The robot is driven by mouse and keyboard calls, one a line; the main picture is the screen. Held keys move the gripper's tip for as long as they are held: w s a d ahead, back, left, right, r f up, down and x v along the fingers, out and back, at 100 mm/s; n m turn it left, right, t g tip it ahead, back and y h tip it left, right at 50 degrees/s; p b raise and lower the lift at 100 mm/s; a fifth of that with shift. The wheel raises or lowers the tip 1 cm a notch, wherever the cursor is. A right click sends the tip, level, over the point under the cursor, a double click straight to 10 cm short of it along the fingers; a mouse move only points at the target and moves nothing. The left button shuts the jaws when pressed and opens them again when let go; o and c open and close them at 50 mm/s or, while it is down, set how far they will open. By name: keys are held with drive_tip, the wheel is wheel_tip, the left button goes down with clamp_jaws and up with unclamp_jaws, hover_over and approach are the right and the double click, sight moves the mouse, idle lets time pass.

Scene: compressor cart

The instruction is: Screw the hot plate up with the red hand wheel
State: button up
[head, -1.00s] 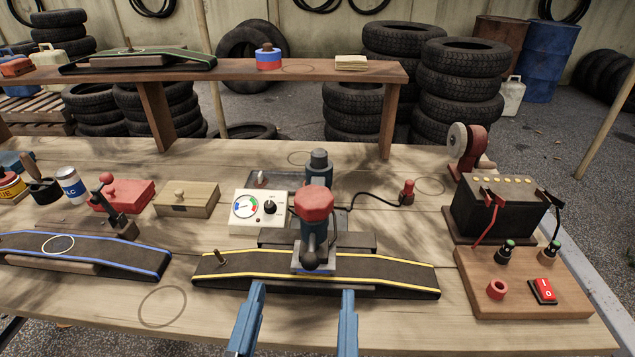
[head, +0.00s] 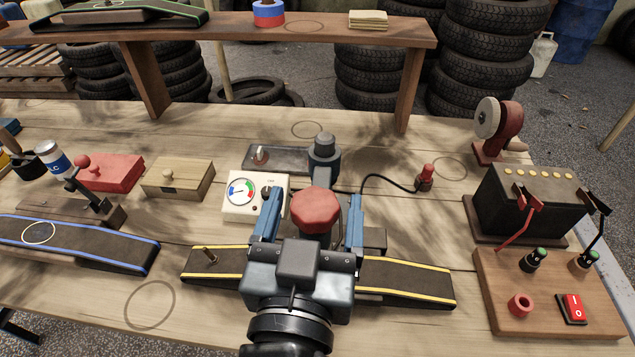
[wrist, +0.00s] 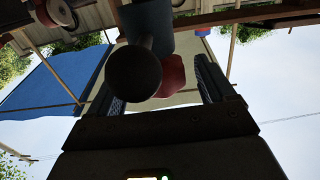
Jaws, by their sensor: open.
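The red hand wheel (head: 315,211) sits on top of the blue-grey press in the middle of the bench. My gripper (head: 313,205) is open, with one blue finger on the left and one on the right of the wheel; the head view shows gaps on both sides. In the wrist view the red wheel (wrist: 172,76) shows between the two fingers (wrist: 160,85), partly behind a dark round knob (wrist: 134,74). The hot plate is hidden behind my gripper. The yellow-edged belt (head: 410,281) lies under the press, its middle covered by my gripper.
A dial box (head: 245,205) stands close left of my left finger. A black cable runs to a red plug (head: 426,178). The battery (head: 528,200) and a wooden switch board (head: 500,290) stand at right. A blue-edged belt (head: 90,245) lies at left. A raised shelf (head: 210,48) spans the back.

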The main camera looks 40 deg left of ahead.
sight(318, 189)
drive_tip(key=shift+x, duration=1.5)
drive_tip(key=shift+c, duration=0.2)
drive_tip(key=c, duration=0.9)
drive_tip(key=shift+r+p, duration=0.1)
drive_tip(key=shift+p, duration=0.35)
drive_tip(key=shift+c, duration=0.2)
